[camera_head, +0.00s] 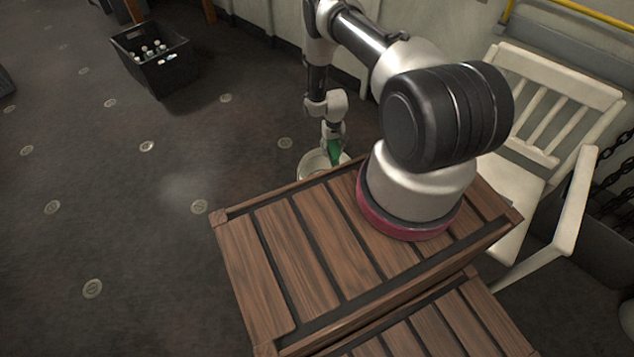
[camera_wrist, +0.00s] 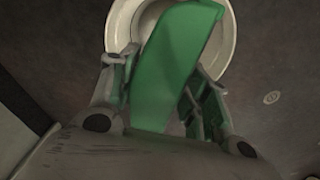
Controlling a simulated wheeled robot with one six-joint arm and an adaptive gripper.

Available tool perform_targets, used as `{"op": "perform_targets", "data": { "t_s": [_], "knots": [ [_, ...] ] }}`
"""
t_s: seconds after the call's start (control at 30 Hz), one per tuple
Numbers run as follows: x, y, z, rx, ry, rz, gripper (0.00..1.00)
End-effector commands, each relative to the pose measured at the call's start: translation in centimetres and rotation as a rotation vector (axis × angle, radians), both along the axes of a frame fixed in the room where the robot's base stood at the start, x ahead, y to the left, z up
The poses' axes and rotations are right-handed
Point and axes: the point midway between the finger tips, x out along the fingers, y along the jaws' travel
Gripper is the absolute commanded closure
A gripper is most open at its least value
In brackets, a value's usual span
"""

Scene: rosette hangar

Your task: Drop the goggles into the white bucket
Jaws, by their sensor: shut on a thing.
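The goggles (camera_wrist: 170,70) show as a smooth green shape between the two fingers of my gripper (camera_wrist: 165,92) in the wrist view. My gripper is shut on them. The white bucket (camera_wrist: 228,50) is beyond the goggles in the wrist view, and the goggles cover much of its opening. In the head view, my gripper (camera_head: 333,142) points down over the bucket (camera_head: 308,168) with the green goggles (camera_head: 334,151) at its tip. The crate's edge hides the lower part of the bucket. I cannot tell whether the goggles reach below its rim.
A wooden slatted crate (camera_head: 270,230) fills the front middle. A white chair (camera_head: 520,180) stands at the right by the wall. A black crate (camera_head: 160,75) with several bottles stands at the far left. The floor (camera_head: 130,220) at the left is clear.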

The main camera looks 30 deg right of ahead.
Motion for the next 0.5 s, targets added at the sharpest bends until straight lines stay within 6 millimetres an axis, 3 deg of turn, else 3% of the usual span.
{"op": "perform_targets", "data": {
  "t_s": [0.5],
  "knots": [
    [-0.2, -0.1, -5.5, 0.000, 0.001, -0.001, 0.77]
  ]
}}
